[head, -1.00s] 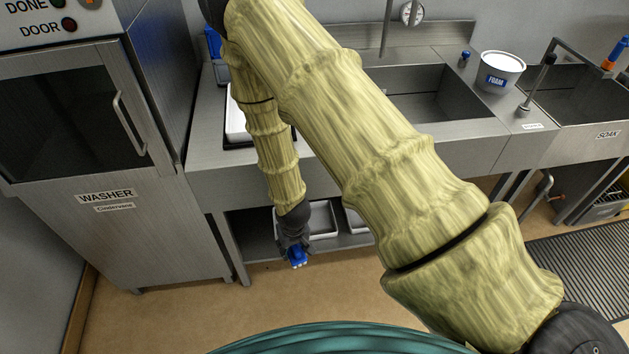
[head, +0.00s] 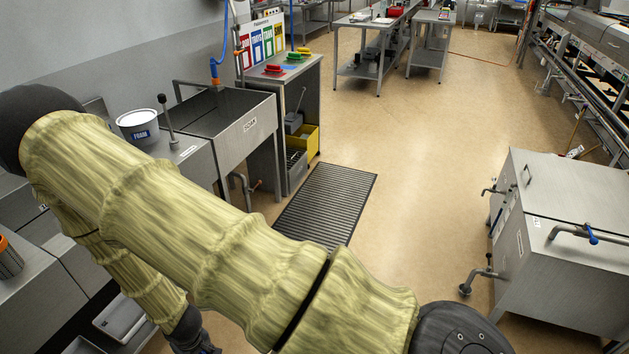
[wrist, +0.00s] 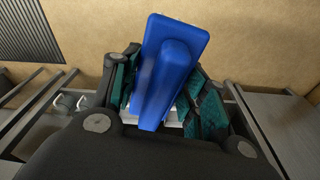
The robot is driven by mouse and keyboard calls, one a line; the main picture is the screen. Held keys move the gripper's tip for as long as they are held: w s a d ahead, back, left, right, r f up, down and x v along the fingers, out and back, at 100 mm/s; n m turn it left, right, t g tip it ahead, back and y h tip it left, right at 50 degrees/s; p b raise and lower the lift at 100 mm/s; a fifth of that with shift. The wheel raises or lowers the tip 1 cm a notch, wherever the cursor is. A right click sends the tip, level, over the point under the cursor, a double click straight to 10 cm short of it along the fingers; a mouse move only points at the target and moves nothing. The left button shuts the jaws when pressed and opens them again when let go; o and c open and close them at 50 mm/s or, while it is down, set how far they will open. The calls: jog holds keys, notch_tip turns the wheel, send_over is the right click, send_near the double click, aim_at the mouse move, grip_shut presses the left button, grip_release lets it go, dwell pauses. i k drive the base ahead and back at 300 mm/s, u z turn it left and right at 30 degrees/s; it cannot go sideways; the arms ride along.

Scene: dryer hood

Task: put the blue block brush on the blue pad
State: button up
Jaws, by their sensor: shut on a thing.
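The blue block brush (wrist: 172,70) is held between the fingers of my gripper (wrist: 165,88) in the wrist view, with its long blue back up and some white bristles beneath. A small flat blue patch, which looks like the blue pad (head: 290,68), lies on top of the steel cabinet beyond the soak sink. My gripper is well away from it, low at the near left.
Red (head: 273,70) and green (head: 295,57) items sit on the same cabinet top, before a colour-chart board (head: 262,42). The soak sink (head: 225,110) and foam bucket (head: 138,126) stand left. A floor grate (head: 325,205) lies ahead; a steel unit (head: 570,235) stands right. Open floor lies between.

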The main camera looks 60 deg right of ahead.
aim_at(284, 67)
jog(key=z, duration=0.65)
jog(key=i, duration=0.3)
jog(key=z, duration=1.1)
jog(key=i, duration=0.85)
jog(key=z, duration=1.15)
jog(key=i, duration=2.8)
jog(key=u, duration=0.75)
jog(key=i, duration=1.05)
jog(key=u, duration=0.85)
